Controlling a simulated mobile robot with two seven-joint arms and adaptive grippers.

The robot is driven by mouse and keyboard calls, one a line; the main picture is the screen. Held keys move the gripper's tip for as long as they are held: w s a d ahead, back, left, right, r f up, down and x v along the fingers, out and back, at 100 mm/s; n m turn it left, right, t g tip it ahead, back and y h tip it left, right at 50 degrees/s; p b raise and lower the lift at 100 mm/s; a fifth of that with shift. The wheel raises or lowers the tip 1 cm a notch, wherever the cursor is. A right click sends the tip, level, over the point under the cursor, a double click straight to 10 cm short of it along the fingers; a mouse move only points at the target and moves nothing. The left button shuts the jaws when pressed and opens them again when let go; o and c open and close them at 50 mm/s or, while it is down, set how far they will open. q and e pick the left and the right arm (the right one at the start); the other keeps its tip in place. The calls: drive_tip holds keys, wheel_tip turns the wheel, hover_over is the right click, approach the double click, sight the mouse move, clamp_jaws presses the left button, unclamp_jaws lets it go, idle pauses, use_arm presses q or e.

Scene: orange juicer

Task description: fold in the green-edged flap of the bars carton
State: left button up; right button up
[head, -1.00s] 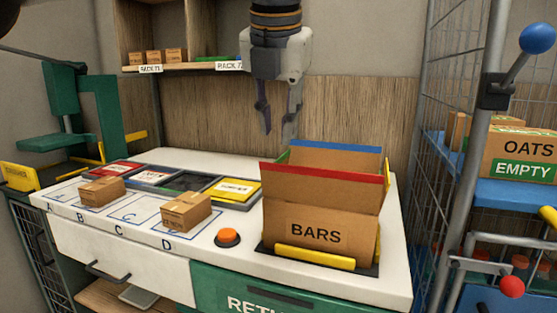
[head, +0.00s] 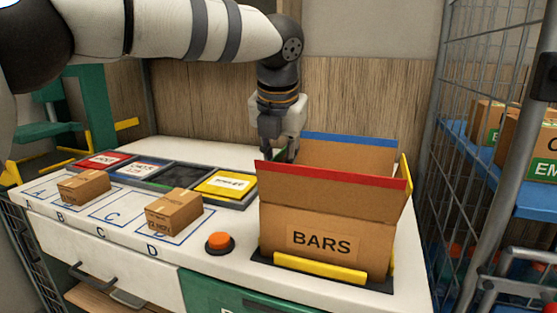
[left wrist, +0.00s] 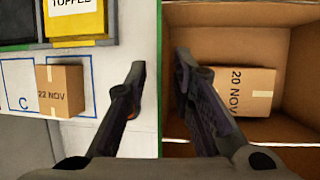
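The open brown bars carton (head: 322,222) stands on the white counter. Its red-edged front flap (head: 330,176) and blue-edged back flap (head: 362,141) stand up, and a yellow-edged flap (head: 405,178) is on the right. The green-edged flap is on the left, mostly hidden by my gripper in the head view. In the left wrist view its green edge (left wrist: 160,75) shows as a thin line from above. My left gripper (head: 285,155) is open, with one finger on each side of this edge in the left wrist view (left wrist: 160,72). My right gripper is out of view.
A small box (left wrist: 243,90) marked 20 NOV lies inside the carton. A yellow bar (head: 320,268) runs along the carton's front base. An orange button (head: 219,242) and two small boxes (head: 174,211) are to the left. A wire cage (head: 480,80) stands at the right.

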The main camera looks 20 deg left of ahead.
use_arm(q)
clamp_jaws()
drive_tip(key=shift+d, duration=0.1)
drive_tip(key=shift+d+f+m+t+y, duration=0.1)
drive_tip(key=shift+d+f+m+y, duration=0.25)
drive_tip(key=shift+y, duration=0.7)
drive_tip(key=shift+d+f+m+t+y, duration=0.15)
drive_tip(key=shift+d+y, duration=0.25)
drive_tip(key=shift+y, duration=0.7)
drive_tip(key=shift+d+f+m+t+y, duration=0.1)
drive_tip(key=shift+d+m+y, duration=0.25)
drive_tip(key=shift+y, duration=0.7)
unclamp_jaws()
